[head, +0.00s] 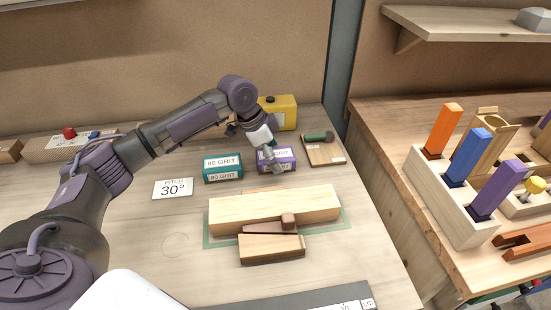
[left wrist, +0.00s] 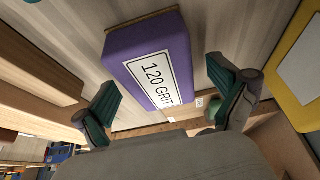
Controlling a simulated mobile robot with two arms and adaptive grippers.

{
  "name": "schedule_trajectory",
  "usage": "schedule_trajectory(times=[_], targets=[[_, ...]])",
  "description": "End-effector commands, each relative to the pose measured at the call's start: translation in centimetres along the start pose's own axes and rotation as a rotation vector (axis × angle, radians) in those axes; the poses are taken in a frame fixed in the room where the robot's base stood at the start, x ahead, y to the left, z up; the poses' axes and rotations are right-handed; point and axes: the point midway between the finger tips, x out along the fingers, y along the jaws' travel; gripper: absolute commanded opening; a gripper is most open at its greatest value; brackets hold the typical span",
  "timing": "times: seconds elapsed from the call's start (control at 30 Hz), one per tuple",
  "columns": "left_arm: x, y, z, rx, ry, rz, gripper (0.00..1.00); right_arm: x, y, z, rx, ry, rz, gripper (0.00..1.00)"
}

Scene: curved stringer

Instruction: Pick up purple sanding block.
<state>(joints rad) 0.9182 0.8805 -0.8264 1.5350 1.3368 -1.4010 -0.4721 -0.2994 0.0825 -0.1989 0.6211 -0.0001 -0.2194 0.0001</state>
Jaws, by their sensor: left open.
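The purple sanding block (head: 289,156) lies on the workbench right of a teal sanding block (head: 222,171). It also shows in the left wrist view (left wrist: 178,46), with a white "120 GRIT" label facing the camera. My left gripper (head: 266,165) is at the purple block and hides part of it in the head view. In the left wrist view my left gripper (left wrist: 163,88) is open, with one finger on either side of the block. Gaps show between the block and both fingers there. My right gripper is not in view.
A yellow container (head: 283,112) stands close behind the purple block. A wooden board with a green-handled tool (head: 318,137) lies to its right. A long pale wood piece (head: 240,207) lies in front.

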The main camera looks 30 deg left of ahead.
Motion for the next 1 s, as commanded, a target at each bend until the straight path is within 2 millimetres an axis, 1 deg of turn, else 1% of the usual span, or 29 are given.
schedule_trajectory(times=[0.1,0.3,1.0], targets=[[0.63,0.03,0.02,0.001,-0.001,0.000,0.97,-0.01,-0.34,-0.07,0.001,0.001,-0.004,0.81],[0.63,0.01,0.03,0.001,-0.001,-0.001,0.97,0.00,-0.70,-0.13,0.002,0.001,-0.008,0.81],[0.91,0.01,0.13,0.000,0.000,0.000,0.97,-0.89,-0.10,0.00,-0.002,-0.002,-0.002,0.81]])
